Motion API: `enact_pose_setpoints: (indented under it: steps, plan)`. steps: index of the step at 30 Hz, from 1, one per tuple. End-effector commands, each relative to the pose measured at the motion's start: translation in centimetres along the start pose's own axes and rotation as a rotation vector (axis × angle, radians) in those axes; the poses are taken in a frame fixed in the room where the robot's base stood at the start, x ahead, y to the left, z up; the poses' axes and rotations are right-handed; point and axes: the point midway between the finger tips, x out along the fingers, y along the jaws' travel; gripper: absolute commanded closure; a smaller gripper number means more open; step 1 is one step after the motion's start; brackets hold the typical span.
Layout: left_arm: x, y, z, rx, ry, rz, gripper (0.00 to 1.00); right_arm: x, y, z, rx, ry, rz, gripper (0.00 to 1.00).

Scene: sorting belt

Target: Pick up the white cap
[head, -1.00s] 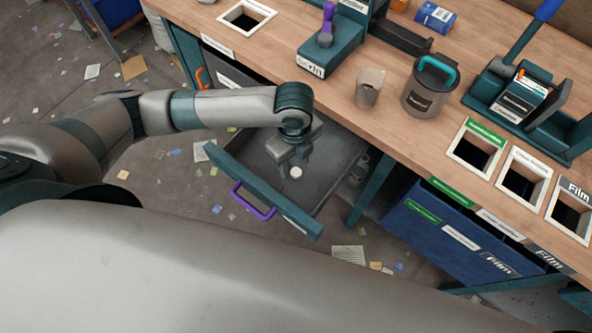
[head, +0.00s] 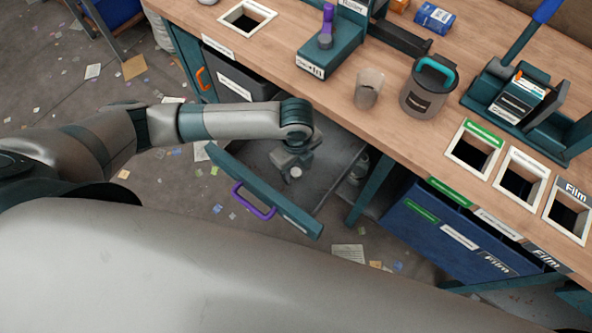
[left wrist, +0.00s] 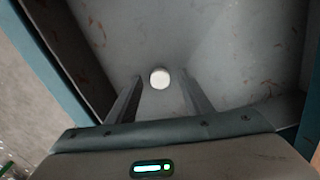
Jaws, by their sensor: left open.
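The white cap (head: 296,172) is a small round disc inside the open drawer (head: 262,187), which has a teal front and a purple handle. My left gripper (head: 292,168) reaches down into the drawer, right at the cap. In the left wrist view the cap (left wrist: 160,78) shows just beyond and between the two open fingertips (left wrist: 158,80). The fingers stand apart on either side, and I cannot tell whether either touches the cap. My right gripper is not in view.
The wooden workbench (head: 330,100) lies above and behind the drawer. A clear cup (head: 368,88) and a grey lidded canister (head: 428,88) stand near its edge. A blue bin (head: 440,235) is under the bench to the right. Paper scraps litter the floor.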

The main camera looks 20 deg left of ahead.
Motion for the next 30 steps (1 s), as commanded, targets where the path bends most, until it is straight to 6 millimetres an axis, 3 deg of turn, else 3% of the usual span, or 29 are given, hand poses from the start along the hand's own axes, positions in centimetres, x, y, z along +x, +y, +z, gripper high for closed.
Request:
enact_pose_setpoints:
  steps: [8, 14, 30]
  plan:
    - [-0.03, 0.0, 0.01, 0.0, 0.0, 0.0, 0.54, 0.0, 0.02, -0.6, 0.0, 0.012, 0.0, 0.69]
    - [-0.03, 0.01, 0.01, 0.0, 0.0, 0.0, 0.97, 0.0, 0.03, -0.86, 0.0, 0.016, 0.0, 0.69]
    - [-0.47, -0.03, 0.02, 0.0, 0.0, 0.0, 0.98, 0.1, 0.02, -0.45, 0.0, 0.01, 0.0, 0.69]
